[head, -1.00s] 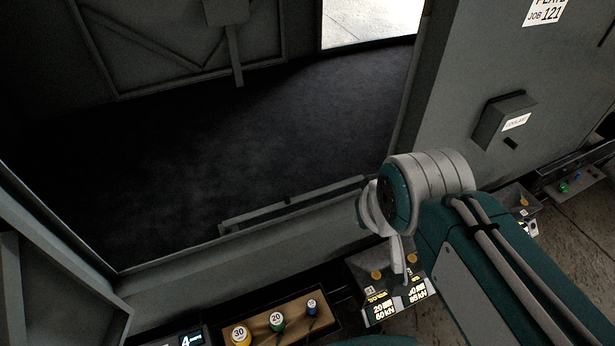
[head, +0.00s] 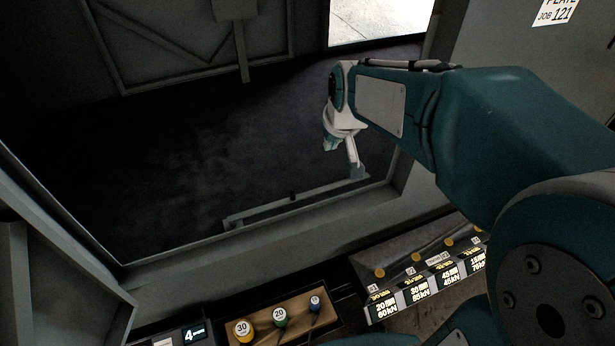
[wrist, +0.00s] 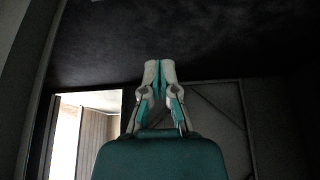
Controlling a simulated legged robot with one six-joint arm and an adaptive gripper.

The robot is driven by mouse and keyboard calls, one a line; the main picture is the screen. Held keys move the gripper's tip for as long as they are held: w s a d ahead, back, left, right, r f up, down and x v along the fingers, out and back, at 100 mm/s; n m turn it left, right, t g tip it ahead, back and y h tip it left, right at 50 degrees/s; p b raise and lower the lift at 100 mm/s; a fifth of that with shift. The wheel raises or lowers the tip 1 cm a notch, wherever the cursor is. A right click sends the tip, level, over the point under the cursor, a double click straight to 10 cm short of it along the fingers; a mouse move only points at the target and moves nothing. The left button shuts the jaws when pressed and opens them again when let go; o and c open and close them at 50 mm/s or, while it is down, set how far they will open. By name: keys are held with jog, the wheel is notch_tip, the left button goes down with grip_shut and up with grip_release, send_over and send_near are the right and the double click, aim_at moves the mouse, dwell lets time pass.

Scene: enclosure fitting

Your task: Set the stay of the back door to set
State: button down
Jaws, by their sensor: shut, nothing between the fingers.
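My gripper (head: 357,162) is inside the dark enclosure, past its front sill, with its fingers pointing down. Its fingertips show close together and empty in the wrist view (wrist: 159,72). A thin grey bar (head: 265,210) lies along the inner side of the sill. The fingertips appear near the bar's right end; I cannot tell whether they touch it. At the back is a braced grey panel (head: 165,45), with a narrow upright bar (head: 241,60) hanging from a box on it. The panel also shows in the wrist view (wrist: 213,108). Which part is the back door's stay is not clear.
A bright opening (head: 375,22) is at the back right. In front of the sill (head: 245,250) are a wooden tray (head: 262,338) with numbered knobs, a labelled rack (head: 410,292) and a small display (head: 194,334). A grey panel (head: 65,270) stands at left.

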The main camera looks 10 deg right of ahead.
jog(key=w+f, duration=1)
jog(key=f, duration=0.3)
jog(key=w+f+n+g, duration=0.1)
jog(key=w+f, duration=0.9)
jog(key=f, duration=0.3)
jog(key=shift+a, duration=0.2)
jog(key=shift+s+f, duration=0.1)
jog(key=x, duration=1)
jog(key=shift+s+d, duration=0.2)
jog(key=shift+s, duration=0.8)
jog(key=shift+s+d, duration=0.15)
jog(key=shift+s, duration=0.85)
jog(key=shift+s, duration=0.1)
